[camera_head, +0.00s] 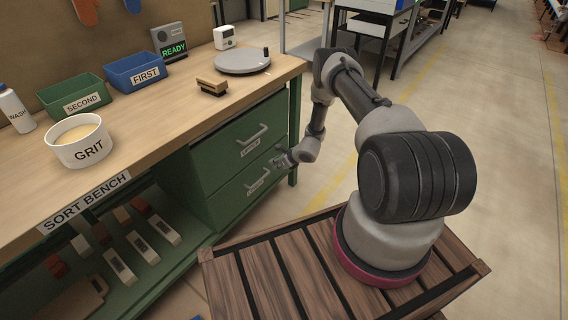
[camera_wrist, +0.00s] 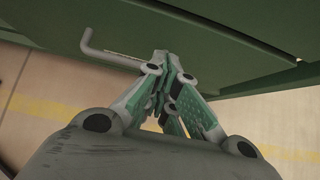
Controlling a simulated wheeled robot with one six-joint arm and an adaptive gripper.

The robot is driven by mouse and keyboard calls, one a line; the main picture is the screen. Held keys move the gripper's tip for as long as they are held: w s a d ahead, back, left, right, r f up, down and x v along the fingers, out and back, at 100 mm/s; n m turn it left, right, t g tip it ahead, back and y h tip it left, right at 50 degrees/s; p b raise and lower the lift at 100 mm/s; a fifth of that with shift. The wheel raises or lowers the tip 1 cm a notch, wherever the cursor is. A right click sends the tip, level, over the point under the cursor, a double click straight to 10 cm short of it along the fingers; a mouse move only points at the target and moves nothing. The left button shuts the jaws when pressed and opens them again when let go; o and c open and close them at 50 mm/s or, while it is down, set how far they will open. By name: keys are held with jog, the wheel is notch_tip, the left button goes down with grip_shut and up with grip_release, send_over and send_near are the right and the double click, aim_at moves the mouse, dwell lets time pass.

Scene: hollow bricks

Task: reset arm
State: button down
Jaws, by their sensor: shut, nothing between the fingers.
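My gripper (camera_head: 283,160) is in front of the green drawer unit at the end of the bench, close to the drawer fronts. In the wrist view my gripper (camera_wrist: 168,66) has its fingers together with nothing seen between them. A drawer handle (camera_wrist: 98,48) shows just behind and left of the fingertips; I cannot tell whether they touch it. The upper drawer (camera_head: 236,133) and the lower drawer (camera_head: 238,196) both look closed, each with a metal handle and a small label.
On the sort bench (camera_head: 150,128) stand a GRIT bowl (camera_head: 92,153), a green SECOND bin (camera_head: 50,98), a blue FIRST bin (camera_head: 121,83), a brush (camera_head: 212,88), a turntable (camera_head: 243,68) and a READY display (camera_head: 168,35). Several bricks lie on the shelf below. Open floor (camera_head: 500,120) is at right.

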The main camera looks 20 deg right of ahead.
jog(key=s+a+r+n+g+y, duration=0.15)
jog(key=s+r+n, duration=0.3)
jog(key=s, duration=0.45)
jog(key=s+a+r+n+g+y, duration=0.1)
jog(key=s+r+n+g+y, duration=0.2)
jog(key=s+r, duration=0.4)
jog(key=s+d+r+n+h, duration=0.2)
jog(key=s+r+n, duration=0.5)
jog(key=r, duration=1)
jog(key=s+d+r+n+h, duration=0.2)
jog(key=s+r+n+h, duration=0.2)
jog(key=s+r+n, duration=0.4)
jog(key=s+d+r+n+t+h, duration=0.1)
jog(key=s+d+r+n+h, duration=0.2)
jog(key=r, duration=2.3)
jog(key=s+n, duration=0.4)
jog(key=s, duration=0.6)
jog(key=shift+s+r, duration=0.3)
jog(key=shift+s, duration=0.05)
jog(key=shift+n, duration=0.25)
